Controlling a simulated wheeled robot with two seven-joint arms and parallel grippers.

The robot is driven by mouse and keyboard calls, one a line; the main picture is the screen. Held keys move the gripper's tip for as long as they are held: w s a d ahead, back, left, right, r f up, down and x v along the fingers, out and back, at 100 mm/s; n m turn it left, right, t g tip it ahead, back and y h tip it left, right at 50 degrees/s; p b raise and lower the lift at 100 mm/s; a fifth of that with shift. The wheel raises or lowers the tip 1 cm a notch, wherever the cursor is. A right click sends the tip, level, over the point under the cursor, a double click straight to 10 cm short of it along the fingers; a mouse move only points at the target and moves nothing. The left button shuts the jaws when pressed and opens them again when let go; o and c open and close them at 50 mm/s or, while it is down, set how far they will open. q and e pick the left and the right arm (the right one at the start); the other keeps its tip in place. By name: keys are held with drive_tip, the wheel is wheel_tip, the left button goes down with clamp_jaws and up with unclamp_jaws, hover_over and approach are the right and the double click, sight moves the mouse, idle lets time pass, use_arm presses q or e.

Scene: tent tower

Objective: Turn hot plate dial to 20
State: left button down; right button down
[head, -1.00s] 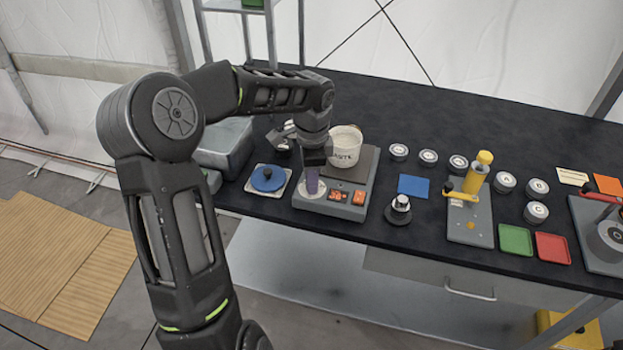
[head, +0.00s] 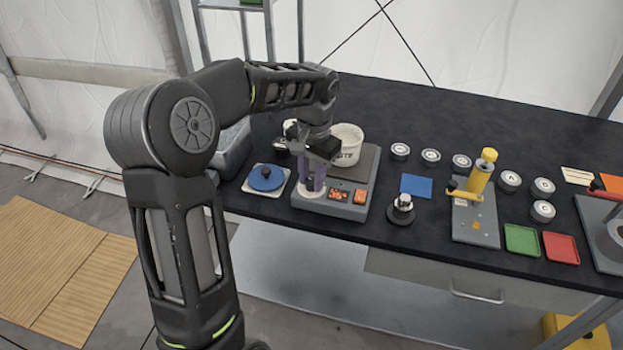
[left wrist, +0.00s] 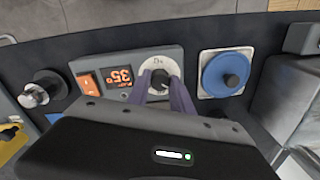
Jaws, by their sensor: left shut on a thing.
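The grey hot plate (head: 362,190) stands near the front edge of the black table. Its dark dial (left wrist: 160,77) sits on a round white scale at the front left of the panel. The orange display (left wrist: 121,76) appears upside down in the left wrist view and seems to read 35. An orange switch (left wrist: 88,83) sits beside it. My left gripper (head: 313,186) comes down from above, and its purple fingers are shut on the dial. The fingertips partly hide the dial and scale. My right gripper is in neither view.
A blue round piece on a pale square plate (head: 281,188) is just left. A black and silver knob (head: 401,207) and a blue square (head: 416,186) lie right.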

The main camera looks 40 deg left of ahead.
use_arm(q)
drive_tip(key=shift+n, duration=0.8)
drive_tip(key=c, duration=1.1)
unclamp_jaws()
drive_tip(key=shift+c, duration=0.2)
wheel_tip(320, 180, up, 8)
drive_tip(key=shift+d+f+b, duration=0.1)
drive_tip(key=shift+d+b, duration=0.05)
drive_tip(key=shift+b, duration=0.25)
